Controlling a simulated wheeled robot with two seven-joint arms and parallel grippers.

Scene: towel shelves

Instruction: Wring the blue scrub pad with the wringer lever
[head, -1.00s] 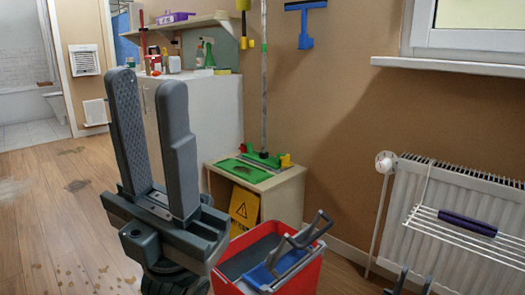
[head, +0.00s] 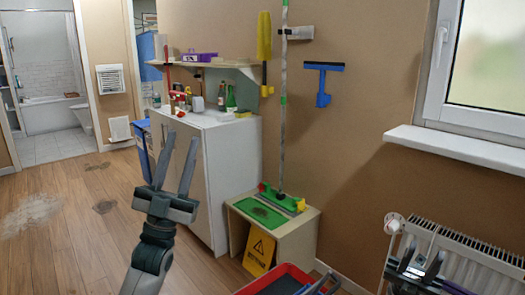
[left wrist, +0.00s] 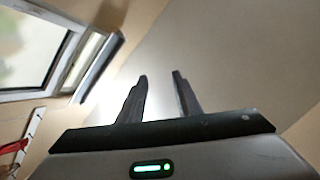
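The red bucket (head: 250,287) shows only in part at the bottom edge of the head view. The grey wringer lever (head: 324,282) stands up over it, cut off by the frame. A bit of blue shows in the bucket, but I cannot tell whether it is the scrub pad. My left gripper (head: 182,136) is raised in front of the white cabinet, left of the bucket, open and empty. Its spread fingers also show in the left wrist view (left wrist: 160,75), with nothing between them. My right gripper (head: 423,253) is at the lower right by the radiator, fingers apart.
A low stand (head: 300,240) with a green mat, mop and yellow sign (head: 259,252) is behind the bucket. A white cabinet (head: 215,150) holds bottles. A radiator (head: 470,255) is at the right under the window sill (head: 460,148).

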